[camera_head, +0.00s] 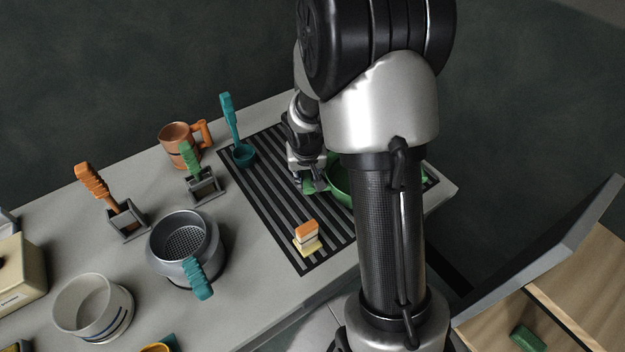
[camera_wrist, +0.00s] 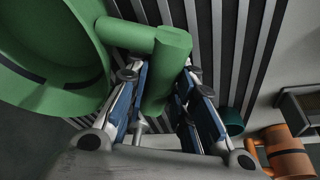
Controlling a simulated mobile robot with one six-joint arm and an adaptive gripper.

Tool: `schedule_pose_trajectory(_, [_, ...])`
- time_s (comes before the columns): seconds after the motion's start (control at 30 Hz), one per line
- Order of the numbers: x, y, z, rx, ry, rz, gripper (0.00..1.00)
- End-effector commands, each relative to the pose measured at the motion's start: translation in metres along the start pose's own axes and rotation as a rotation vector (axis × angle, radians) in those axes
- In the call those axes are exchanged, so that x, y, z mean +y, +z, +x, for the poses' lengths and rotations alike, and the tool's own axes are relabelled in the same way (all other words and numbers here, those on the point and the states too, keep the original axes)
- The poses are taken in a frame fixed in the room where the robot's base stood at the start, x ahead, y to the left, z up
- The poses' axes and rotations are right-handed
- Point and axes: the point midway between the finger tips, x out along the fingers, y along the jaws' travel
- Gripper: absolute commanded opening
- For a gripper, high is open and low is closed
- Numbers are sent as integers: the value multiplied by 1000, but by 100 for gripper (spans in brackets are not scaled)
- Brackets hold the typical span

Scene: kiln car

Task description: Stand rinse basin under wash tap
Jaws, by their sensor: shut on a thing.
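A round green basin (camera_head: 341,186) is over the right part of the black slatted mat, partly hidden behind my arm. It also shows large at the left of the wrist view (camera_wrist: 60,85). Its thick green handle (camera_wrist: 168,65) is between the blue-padded fingers of my gripper (camera_wrist: 160,100). In the head view my gripper (camera_head: 310,180) is at the basin's left side, shut on that handle. I cannot tell whether the basin touches the mat. I cannot make out a wash tap in either view.
The slatted mat (camera_head: 262,200) bears a teal ladle (camera_head: 243,153) and a small orange-and-yellow stack (camera_head: 307,238). To the left stand an orange mug (camera_head: 178,145), tool holders, a grey strainer pot (camera_head: 184,245) and a white pot (camera_head: 88,306). The counter ends at right.

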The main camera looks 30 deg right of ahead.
Motion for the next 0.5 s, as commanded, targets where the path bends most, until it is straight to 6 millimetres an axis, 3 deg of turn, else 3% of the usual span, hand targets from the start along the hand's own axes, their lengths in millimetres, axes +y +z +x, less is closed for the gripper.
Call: schedule_pose_trajectory(0.5, [-22, -40, 12, 0, 0, -2, 0])
